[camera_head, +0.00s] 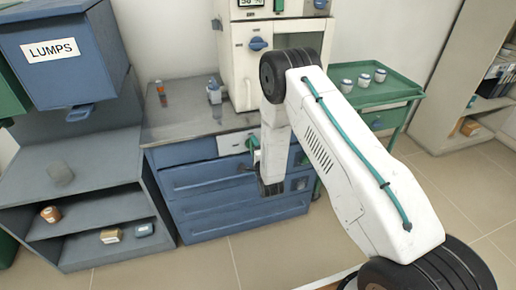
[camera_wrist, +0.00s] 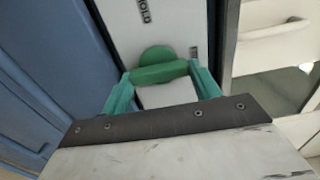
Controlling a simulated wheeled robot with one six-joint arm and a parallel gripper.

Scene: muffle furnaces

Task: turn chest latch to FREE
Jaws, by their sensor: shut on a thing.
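The green chest latch (camera_wrist: 157,55) has a round base and a bar-shaped handle and sits on a white plate (camera_wrist: 118,18) in the wrist view. My gripper (camera_wrist: 161,73) has its two teal fingers shut on the ends of the latch's bar. A label ending in "OLD" shows on the plate above the latch, and another small dark label sits to its right, too small to read. In the head view, the blue drawer chest (camera_head: 215,180) stands under the counter. My arm covers the latch area there, beside the white plate on the chest's upper front.
A white furnace (camera_head: 242,70) stands on the grey counter (camera_head: 180,125), with small bottles at left. A blue "LUMPS" bin (camera_head: 65,85) hangs over open shelves at left. A green cart (camera_head: 378,95) with several white jars stands at right. The floor in front is clear.

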